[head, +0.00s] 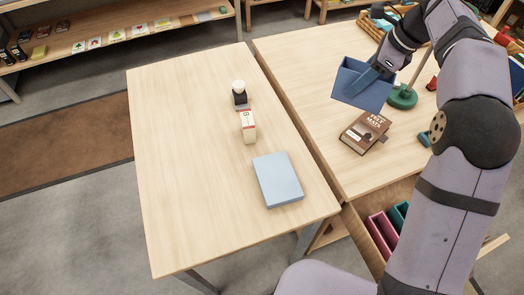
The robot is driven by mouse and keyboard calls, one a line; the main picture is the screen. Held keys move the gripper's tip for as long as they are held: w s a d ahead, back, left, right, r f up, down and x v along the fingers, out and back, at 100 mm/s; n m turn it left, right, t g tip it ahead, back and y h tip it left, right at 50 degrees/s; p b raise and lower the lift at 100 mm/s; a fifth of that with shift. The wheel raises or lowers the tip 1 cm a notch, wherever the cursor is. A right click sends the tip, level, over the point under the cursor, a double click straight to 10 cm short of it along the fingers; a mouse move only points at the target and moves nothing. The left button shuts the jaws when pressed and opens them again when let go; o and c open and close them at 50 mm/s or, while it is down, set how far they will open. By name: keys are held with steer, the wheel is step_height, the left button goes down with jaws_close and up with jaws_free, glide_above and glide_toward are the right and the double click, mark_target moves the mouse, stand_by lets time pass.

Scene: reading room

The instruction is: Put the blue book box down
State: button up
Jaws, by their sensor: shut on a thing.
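The blue book box (358,88) is dark blue and hangs tilted above the right-hand table (322,125). My gripper (381,71) is shut on its right side. Part of the box's wall near the fingers is hidden by them. The box appears to be clear of the table, though how high it is above the top is hard to tell.
The left table (190,150) holds a light blue flat box (277,180), a small cream box (248,127) and a stamp-like object (239,93). Its left half is clear.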

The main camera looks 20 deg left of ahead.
steer(key=s+a+n+g+p, duration=0.15)
steer(key=s+a, duration=0.25)
steer(key=a, duration=0.4)
steer(key=s+a+n+p, duration=0.1)
steer(key=s+a+n, duration=0.1)
steer(key=s+a, duration=0.35)
steer(key=s+a+n+g+p, duration=0.1)
steer(key=s+a+n+p, duration=0.15)
steer(key=a, duration=0.65)
steer(key=s+a+n+h+p, duration=0.1)
steer(key=s+a+n, duration=0.1)
steer(key=s+a, duration=0.55)
steer(key=s+a+n+p, duration=0.15)
steer(key=s+a, duration=0.35)
steer(key=s, duration=0.5)
steer(key=shift+g, duration=0.45)
steer(key=shift+s+f+p, duration=0.15)
steer(key=shift+f+p, duration=0.9)
steer(key=shift+f, duration=6.5)
steer(key=shift+f, duration=0.2)
steer(key=o, duration=1)
steer(key=shift+o, duration=0.4)
steer(key=shift+r, duration=0.1)
